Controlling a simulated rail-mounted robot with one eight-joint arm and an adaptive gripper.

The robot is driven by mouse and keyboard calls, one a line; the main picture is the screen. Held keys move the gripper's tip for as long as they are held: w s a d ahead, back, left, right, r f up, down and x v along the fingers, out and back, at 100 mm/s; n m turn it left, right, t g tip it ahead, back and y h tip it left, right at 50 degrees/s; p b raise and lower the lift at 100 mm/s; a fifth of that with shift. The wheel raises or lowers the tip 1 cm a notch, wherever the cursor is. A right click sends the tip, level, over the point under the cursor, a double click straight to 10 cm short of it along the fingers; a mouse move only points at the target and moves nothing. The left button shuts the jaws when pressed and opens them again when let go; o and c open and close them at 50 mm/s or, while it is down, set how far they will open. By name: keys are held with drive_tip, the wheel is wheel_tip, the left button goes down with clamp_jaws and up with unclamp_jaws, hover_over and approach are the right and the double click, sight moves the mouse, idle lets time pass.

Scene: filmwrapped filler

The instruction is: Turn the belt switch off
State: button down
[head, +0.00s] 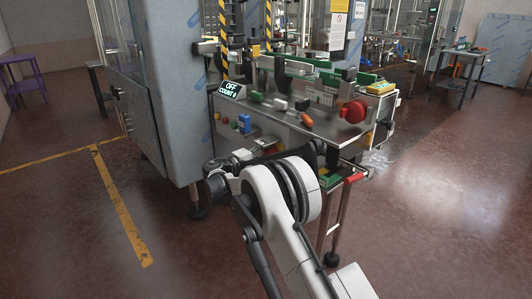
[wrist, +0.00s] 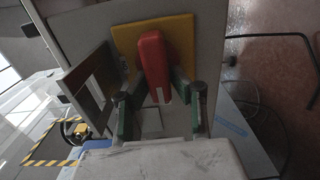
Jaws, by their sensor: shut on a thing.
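In the wrist view a red switch handle (wrist: 154,62) stands out from a yellow plate (wrist: 184,32) on a grey panel. My gripper (wrist: 160,88) has one finger on each side of the handle and is shut on it. The handle runs nearly straight down the picture, slightly tilted. In the head view my arm hides most of the gripper in front of the machine, and the grip cannot be made out there. A small display (head: 230,90) on the machine reads OFF and COUNT 0.
The machine's tabletop (head: 290,125) carries a large red knob (head: 353,111) and several small coloured items, among them an orange one (head: 306,119). A blue item (head: 244,127) sits on the front face. A grey cabinet stands left. The floor has yellow lines (head: 122,207) and open room.

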drive_tip(key=c, duration=1.6)
unclamp_jaws()
drive_tip(key=shift+o, duration=0.2)
drive_tip(key=shift+s+a, duration=0.1)
drive_tip(key=v, duration=1.1)
drive_tip(key=shift+s+a, duration=0.25)
